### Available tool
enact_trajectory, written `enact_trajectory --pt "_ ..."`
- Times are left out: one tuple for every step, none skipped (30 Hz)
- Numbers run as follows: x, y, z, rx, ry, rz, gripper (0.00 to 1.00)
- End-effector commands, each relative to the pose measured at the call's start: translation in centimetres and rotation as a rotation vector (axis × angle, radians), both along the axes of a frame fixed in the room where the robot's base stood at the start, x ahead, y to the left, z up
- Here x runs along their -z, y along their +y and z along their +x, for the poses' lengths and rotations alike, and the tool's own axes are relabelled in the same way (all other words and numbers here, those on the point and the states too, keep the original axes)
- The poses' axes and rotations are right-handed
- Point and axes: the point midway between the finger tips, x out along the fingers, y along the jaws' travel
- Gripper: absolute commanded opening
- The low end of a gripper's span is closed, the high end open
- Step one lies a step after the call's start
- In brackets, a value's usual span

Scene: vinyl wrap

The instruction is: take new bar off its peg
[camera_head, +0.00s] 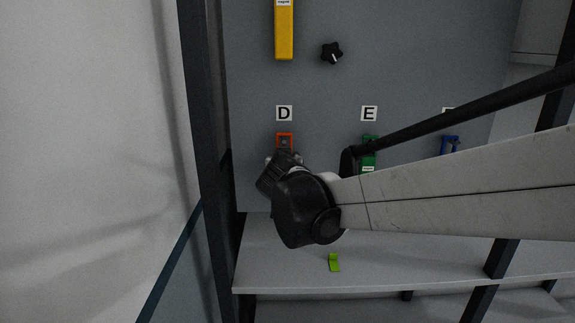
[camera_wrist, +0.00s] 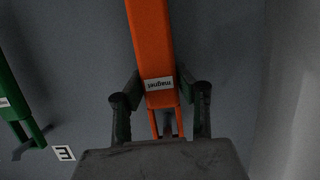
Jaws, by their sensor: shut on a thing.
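An orange-red bar (camera_head: 285,136) with a looped end hangs under the D sign on the grey board in the head view. My gripper (camera_head: 284,158) is at it just below the loop and hides the rest of the bar. In the wrist view the orange bar (camera_wrist: 152,40) carries a white "magnet" label and lies between the two fingers of my gripper (camera_wrist: 158,88), which are shut on it. I cannot tell whether its loop is still around the peg.
A green bar (camera_head: 369,142) hangs under E and a blue bar (camera_head: 449,144) is farther right. A yellow bar (camera_head: 284,30) and a black knob (camera_head: 332,53) are above. A lime-green piece (camera_head: 334,262) lies on the shelf (camera_head: 420,265). A dark post (camera_head: 207,120) stands at left.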

Motion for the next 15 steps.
enact_trajectory --pt "-0.38 0.00 0.00 0.000 0.000 0.000 0.00" --pt "-0.51 0.00 0.00 0.000 0.000 0.000 0.00" --pt "-0.68 0.00 0.00 0.000 0.000 0.000 0.00" --pt "-0.81 0.00 0.00 0.000 0.000 0.000 0.00" --pt "-0.91 0.00 0.00 0.000 0.000 0.000 0.00" --pt "-1.01 0.00 0.00 0.000 0.000 0.000 0.00" --pt "-1.05 0.00 0.00 0.000 0.000 0.000 0.00" --pt "-1.07 0.00 0.00 0.000 0.000 0.000 0.00" --pt "-1.07 0.00 0.01 0.000 0.000 0.000 0.00" --pt "-1.06 0.00 0.00 0.000 0.000 0.000 0.00" --pt "-1.04 0.00 0.01 0.000 0.000 0.000 0.00" --pt "-1.02 0.00 0.00 0.000 0.000 0.000 0.00" --pt "-1.02 0.00 0.00 0.000 0.000 0.000 0.00" --pt "-1.02 0.00 0.00 0.000 0.000 0.000 0.00" --pt "-1.02 0.01 -0.01 0.000 0.000 0.000 0.00"
